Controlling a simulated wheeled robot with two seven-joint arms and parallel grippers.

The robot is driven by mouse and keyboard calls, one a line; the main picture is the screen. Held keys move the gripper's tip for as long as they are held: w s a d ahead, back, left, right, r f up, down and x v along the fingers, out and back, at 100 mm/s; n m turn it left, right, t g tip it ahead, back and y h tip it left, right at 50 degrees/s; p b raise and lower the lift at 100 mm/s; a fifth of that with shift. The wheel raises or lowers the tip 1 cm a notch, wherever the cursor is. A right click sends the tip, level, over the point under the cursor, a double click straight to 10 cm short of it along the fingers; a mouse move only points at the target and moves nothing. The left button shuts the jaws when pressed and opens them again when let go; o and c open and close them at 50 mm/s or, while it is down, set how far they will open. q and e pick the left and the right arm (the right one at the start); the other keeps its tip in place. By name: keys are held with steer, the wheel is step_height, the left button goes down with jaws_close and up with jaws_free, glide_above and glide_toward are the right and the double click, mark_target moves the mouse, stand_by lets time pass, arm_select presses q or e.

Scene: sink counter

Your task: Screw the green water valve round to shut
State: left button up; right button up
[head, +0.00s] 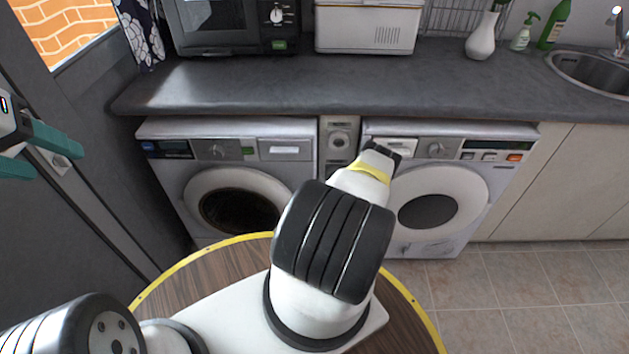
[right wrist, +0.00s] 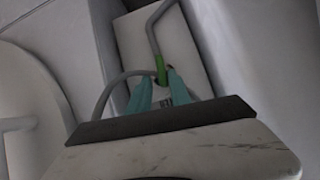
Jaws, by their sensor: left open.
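The green water valve (right wrist: 161,70) shows in the right wrist view as a small green piece where a thin grey pipe comes down to a pale wall plate. My right gripper (right wrist: 159,76) has its two teal fingertips on either side of the valve's lower end. I cannot tell whether they press on it or stand slightly apart. In the head view my right arm reaches toward the gap between two washing machines, and its gripper and the valve are hidden. My left gripper (head: 38,150) is open and empty at the left edge, far from the valve.
Washing machines stand left (head: 231,180) and right (head: 445,190) under the dark counter (head: 330,80), with a narrow grey panel (head: 340,137) between them. A grey hose (right wrist: 107,90) curves beside the right gripper. Open tiled floor (head: 540,290) lies at the lower right.

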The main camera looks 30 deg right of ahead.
steer(key=shift+w+a+r, duration=0.1)
steer(key=shift+w, duration=0.05)
stand_by(0.3)
steer(key=shift+d+m+t+y, duration=0.2)
steer(key=shift+m+t+y, duration=0.3)
steer(key=shift+m+y, duration=0.2)
